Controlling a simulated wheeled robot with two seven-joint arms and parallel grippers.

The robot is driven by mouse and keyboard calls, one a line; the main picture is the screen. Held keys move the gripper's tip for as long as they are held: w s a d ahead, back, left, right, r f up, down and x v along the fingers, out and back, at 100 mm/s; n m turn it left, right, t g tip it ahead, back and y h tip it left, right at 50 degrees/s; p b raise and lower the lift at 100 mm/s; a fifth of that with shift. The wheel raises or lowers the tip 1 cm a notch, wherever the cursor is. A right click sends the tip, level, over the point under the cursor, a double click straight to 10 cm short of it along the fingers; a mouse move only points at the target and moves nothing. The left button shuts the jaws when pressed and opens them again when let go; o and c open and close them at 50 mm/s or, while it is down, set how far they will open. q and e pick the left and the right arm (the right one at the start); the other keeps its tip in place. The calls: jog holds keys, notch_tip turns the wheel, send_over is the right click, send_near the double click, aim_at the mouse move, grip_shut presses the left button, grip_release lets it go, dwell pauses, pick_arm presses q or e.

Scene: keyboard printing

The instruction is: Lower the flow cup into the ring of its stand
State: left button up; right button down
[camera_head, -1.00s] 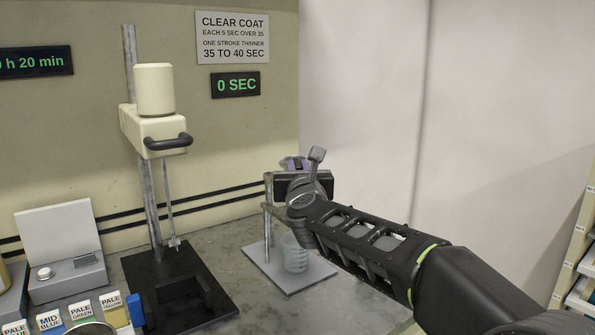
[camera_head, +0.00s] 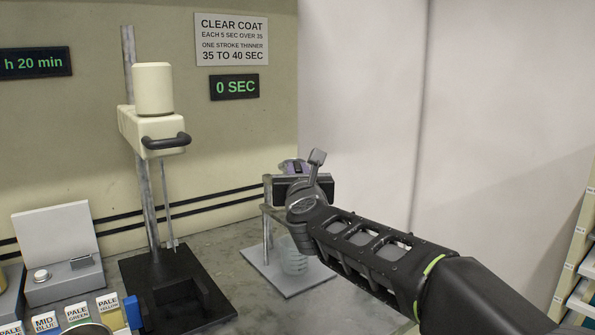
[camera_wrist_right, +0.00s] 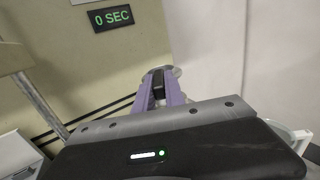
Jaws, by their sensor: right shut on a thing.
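The stand has a grey upright post (camera_head: 267,222) and a flat grey base plate (camera_head: 262,263). A clear beaker (camera_head: 294,258) stands on the plate, below my right wrist. The ring is hidden behind my right arm. My right gripper (camera_head: 294,166) is at the top of the stand, with only a little of its purple fingers showing. In the right wrist view, its fingers (camera_wrist_right: 159,85) are shut on a small, pale grey part (camera_wrist_right: 176,72), apparently the flow cup. Most of the cup is hidden, so I cannot tell whether it is in the ring. My left gripper is not in view.
A cream mixer (camera_head: 152,128) with a black base (camera_head: 140,272) stands left of the stand. A grey instrument (camera_head: 62,278) and colour-labelled containers (camera_head: 78,313) are further left. A timer display (camera_head: 234,86) reads 0 SEC. Shelves (camera_head: 580,270) stand at the right edge.

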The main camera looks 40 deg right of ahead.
jog(key=shift+p, duration=0.3)
dwell(0.4)
jog(key=shift+f+b, duration=0.15)
jog(key=shift+b, duration=0.3)
dwell(0.4)
jog(key=shift+f+b, duration=0.15)
jog(key=shift+b, duration=0.2)
